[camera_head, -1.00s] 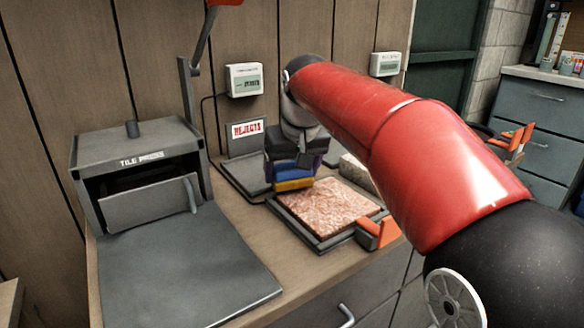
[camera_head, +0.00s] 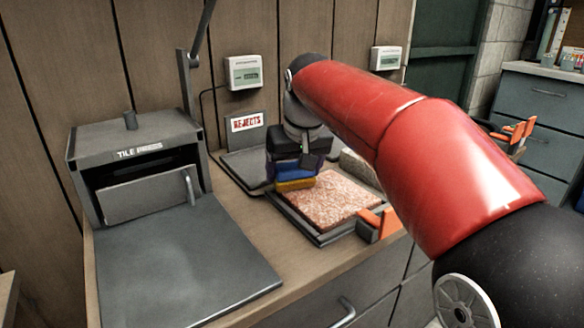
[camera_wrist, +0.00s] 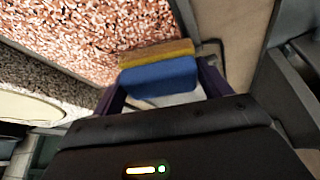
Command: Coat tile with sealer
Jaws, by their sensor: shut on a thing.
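The tile (camera_head: 328,200) is a speckled pink and white square lying in a dark tray (camera_head: 322,238) on the counter; it also fills the upper left of the wrist view (camera_wrist: 75,42). My gripper (camera_head: 293,165) is shut on a blue block with a yellow sponge-like layer below it, an applicator (camera_wrist: 160,75). The applicator is at the tile's far left corner in the head view. The yellow side (camera_wrist: 155,52) faces the tile, at its edge in the wrist view. I cannot tell whether it touches the tile. No sealer container is clearly identifiable.
A grey tile press (camera_head: 140,170) with a broad flat plate stands to the left. A rejects sign (camera_head: 247,122) stands behind a dark tray. An orange clamp-like piece (camera_head: 375,222) is at the tile tray's right corner. A rough grey block (camera_head: 358,165) lies behind the tile.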

